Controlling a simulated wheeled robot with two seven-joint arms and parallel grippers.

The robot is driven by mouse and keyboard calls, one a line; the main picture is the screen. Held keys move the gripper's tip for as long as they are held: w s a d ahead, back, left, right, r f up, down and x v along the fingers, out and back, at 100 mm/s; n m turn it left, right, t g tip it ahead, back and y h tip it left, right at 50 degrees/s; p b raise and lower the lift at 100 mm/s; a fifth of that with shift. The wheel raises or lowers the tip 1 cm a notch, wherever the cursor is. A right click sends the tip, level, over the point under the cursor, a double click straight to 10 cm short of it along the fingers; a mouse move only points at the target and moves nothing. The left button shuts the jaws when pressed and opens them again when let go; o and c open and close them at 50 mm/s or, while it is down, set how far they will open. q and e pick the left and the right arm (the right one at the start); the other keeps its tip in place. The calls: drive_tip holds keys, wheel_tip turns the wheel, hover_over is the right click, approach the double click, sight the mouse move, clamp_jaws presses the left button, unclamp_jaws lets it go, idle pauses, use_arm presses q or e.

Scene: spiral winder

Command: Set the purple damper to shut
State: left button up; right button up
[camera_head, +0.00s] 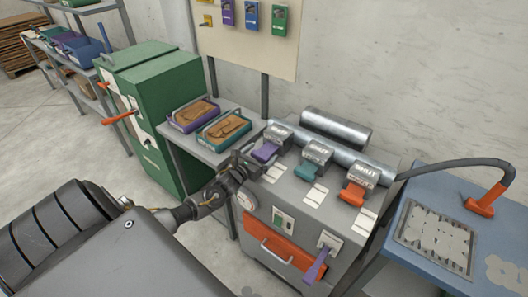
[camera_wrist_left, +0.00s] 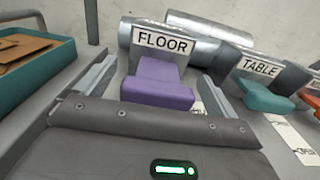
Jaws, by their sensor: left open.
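The purple damper handle (camera_head: 265,152) is the leftmost of three handles on top of the grey machine. In the left wrist view the purple handle (camera_wrist_left: 157,84) sticks out below a plate marked FLOOR (camera_wrist_left: 164,41). My left gripper (camera_head: 250,160) is at this handle. In the left wrist view its two fingers (camera_wrist_left: 155,88) are apart, one on each side of the purple handle, with gaps visible. My right gripper is out of view. The label under the purple handle is mostly hidden by my gripper in the wrist view.
A teal handle (camera_head: 308,172) marked TABLE and an orange handle (camera_head: 352,193) stand to the right. A purple lever (camera_head: 316,266) is on the machine's front. Two trays (camera_head: 222,130) lie on a shelf at left, beside a green cabinet (camera_head: 160,120). A blue table (camera_head: 430,187) is at right.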

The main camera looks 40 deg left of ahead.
use_arm(q)
drive_tip(key=shift+w, duration=0.7)
